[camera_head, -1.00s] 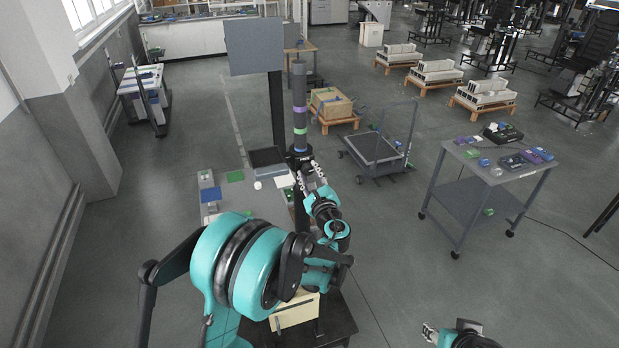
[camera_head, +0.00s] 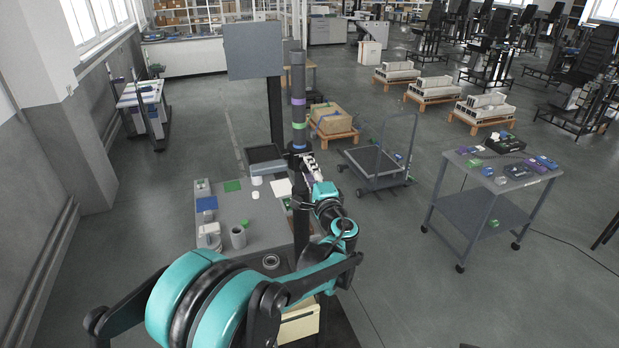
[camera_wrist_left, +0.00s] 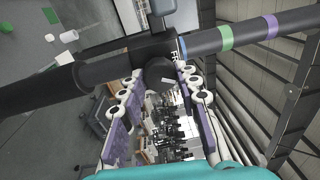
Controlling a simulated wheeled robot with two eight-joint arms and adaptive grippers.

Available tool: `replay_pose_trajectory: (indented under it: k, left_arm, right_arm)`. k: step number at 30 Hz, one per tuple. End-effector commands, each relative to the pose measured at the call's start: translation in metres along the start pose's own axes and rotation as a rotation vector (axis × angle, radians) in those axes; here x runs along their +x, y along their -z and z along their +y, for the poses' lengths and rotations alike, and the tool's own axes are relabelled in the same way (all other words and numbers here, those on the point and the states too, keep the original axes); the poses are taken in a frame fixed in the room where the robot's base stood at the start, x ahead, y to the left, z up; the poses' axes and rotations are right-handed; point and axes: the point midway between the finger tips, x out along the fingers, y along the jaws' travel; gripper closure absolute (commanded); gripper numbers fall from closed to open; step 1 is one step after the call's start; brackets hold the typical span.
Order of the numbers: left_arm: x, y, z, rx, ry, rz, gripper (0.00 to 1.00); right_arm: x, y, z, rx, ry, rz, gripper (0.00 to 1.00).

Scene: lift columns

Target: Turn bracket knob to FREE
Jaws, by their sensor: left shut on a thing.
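The dark lift column (camera_head: 298,95), with purple, green and blue bands, stands upright in the middle of the head view. It crosses the left wrist view (camera_wrist_left: 95,72) slantwise, with its green and purple bands at right. The bracket (camera_wrist_left: 152,46) is a dark collar around it. Its dark knob (camera_wrist_left: 160,74) sits between my left fingertips (camera_wrist_left: 160,84), which are shut on its sides. In the head view my left gripper (camera_head: 308,163) reaches the column at bracket height. My right gripper is out of view.
A grey table (camera_head: 262,228) left of the column carries a cup (camera_head: 238,237), blue and green pads and small parts. A dark panel (camera_head: 253,50) on a post stands behind. A cart (camera_head: 375,165) and a grey side table (camera_head: 470,212) stand at right, with open floor between.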

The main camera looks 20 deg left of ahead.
Motion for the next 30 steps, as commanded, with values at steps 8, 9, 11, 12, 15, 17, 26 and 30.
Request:
replay_pose_trajectory:
  k: [8, 9, 11, 12, 15, 17, 26, 30]
  left_arm:
    - [0.000, 0.000, 0.002, -0.245, 0.008, -0.018, 0.97]
    - [0.000, 0.000, 0.002, -0.276, 0.009, -0.020, 0.97]
    - [0.000, 0.000, 0.002, -0.318, 0.010, -0.022, 0.97]
    - [0.000, 0.000, 0.002, -0.345, 0.011, -0.024, 0.97]
    - [0.000, 0.000, 0.001, -0.404, 0.013, -0.028, 0.97]
    - [0.000, 0.000, 0.001, -0.433, 0.014, -0.031, 0.97]
    - [0.000, 0.000, 0.000, -0.515, 0.017, -0.037, 0.97]
    - [0.000, 0.000, 0.000, -0.524, 0.017, -0.037, 0.97]
  right_arm:
    - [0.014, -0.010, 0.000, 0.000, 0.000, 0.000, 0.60]
    - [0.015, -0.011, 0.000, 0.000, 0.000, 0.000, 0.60]
    - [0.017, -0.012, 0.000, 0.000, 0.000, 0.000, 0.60]
    - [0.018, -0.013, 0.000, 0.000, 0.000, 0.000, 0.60]
    - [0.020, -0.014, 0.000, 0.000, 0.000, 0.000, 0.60]
    - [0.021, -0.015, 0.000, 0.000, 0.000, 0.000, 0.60]
    - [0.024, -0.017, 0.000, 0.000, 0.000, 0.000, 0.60]
    - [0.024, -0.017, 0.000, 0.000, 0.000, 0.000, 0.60]
